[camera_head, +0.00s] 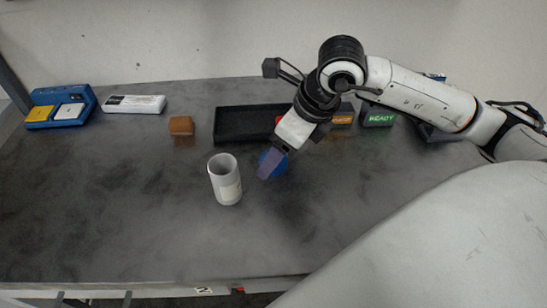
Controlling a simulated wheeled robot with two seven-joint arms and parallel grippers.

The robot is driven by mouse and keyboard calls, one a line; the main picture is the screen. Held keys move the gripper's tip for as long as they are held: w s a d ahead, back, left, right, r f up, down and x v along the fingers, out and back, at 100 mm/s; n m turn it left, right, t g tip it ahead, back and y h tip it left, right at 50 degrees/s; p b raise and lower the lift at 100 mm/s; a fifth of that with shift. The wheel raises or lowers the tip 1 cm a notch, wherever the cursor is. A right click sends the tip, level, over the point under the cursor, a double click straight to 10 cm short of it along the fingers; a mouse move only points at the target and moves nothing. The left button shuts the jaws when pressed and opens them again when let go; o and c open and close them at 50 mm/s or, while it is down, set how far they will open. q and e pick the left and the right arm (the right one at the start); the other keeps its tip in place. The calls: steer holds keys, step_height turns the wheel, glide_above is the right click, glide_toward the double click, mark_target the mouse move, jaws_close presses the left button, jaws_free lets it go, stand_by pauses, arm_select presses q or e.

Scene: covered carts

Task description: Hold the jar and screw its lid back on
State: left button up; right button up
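A white, open-topped jar (226,187) stands upright near the middle of the cart top, with a pale label on its side. A round blue lid (280,166) is just right of the jar and apart from it, partly hidden by my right gripper. My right gripper (266,172) reaches down from the upper right, its purplish fingertips overlapping the lid in the picture. I cannot tell whether the fingers are closed on the lid or whether the lid touches the cart top. My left gripper is not in view.
A black tray (232,136) with a red item lies behind the jar. A brown block (181,126), a white box (134,104) and a blue two-button unit (42,97) sit at the back left. A READY display (378,117) stands at the back right. The front left is clear.

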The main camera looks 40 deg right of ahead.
steer(key=shift+w+a+f, duration=0.1)
steer(key=shift+w+f, duration=0.05)
steer(key=shift+f, duration=0.35)
steer(key=c, duration=1.1)
step_height(320, 180, up, 10)
steer(key=shift+r, duration=0.1)
